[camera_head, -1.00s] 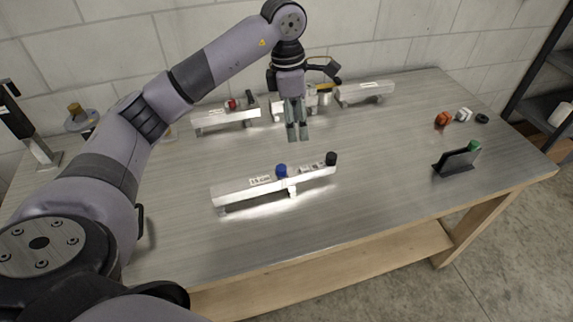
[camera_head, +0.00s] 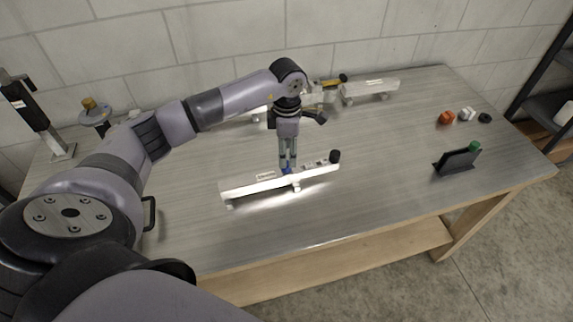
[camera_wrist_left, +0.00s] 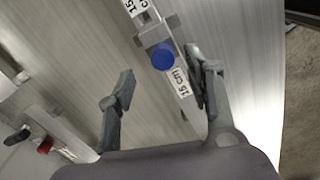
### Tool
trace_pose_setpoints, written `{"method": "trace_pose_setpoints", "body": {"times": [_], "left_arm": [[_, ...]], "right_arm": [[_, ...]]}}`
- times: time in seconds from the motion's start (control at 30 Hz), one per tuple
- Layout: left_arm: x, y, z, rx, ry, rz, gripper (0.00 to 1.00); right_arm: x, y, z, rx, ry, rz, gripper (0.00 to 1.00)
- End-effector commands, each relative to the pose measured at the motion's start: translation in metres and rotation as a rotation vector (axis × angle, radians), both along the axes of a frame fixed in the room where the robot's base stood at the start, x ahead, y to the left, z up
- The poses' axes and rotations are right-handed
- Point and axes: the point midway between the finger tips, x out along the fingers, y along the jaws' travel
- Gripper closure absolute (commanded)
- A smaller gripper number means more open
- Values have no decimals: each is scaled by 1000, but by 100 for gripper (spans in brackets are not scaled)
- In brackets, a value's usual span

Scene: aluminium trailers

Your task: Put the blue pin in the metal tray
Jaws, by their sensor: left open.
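The blue pin (camera_head: 287,170) is on the front aluminium trailer (camera_head: 240,188), near its middle. Its round blue top (camera_wrist_left: 162,58) shows clearly in the left wrist view beside a "15 cm" label. My left gripper (camera_head: 288,165) points down over the blue pin, its fingertips close to the pin. In the left wrist view, my open fingers (camera_wrist_left: 161,70) stand apart, with the blue top between their tips. I cannot tell whether they touch it. I cannot identify a separate metal tray. My right gripper is not in view.
A black knob (camera_head: 334,156) tops the front trailer's right end. Another trailer (camera_head: 370,88) stands at the back, and my arm partly covers more behind. A black stand (camera_head: 457,161) with a green top is at right, near small orange, white and black parts. The table's front is clear.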

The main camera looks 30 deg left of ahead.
Motion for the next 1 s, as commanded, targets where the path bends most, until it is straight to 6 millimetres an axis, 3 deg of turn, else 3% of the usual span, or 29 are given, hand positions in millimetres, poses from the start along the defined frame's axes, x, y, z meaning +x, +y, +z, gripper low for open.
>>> {"method": "trace_pose_setpoints", "body": {"times": [0.13, 0.3, 0.57, 1.0], "left_arm": [[-5, -1, -19, -2, 9, 0, 52], [-4, -1, -41, -1, 4, -1, 52], [-3, -1, -45, 0, 1, -1, 52], [-3, -1, -44, 0, 2, -1, 81]], "right_arm": [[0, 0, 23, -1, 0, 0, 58], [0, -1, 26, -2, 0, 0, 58], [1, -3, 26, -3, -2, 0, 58], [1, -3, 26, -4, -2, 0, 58]]}}
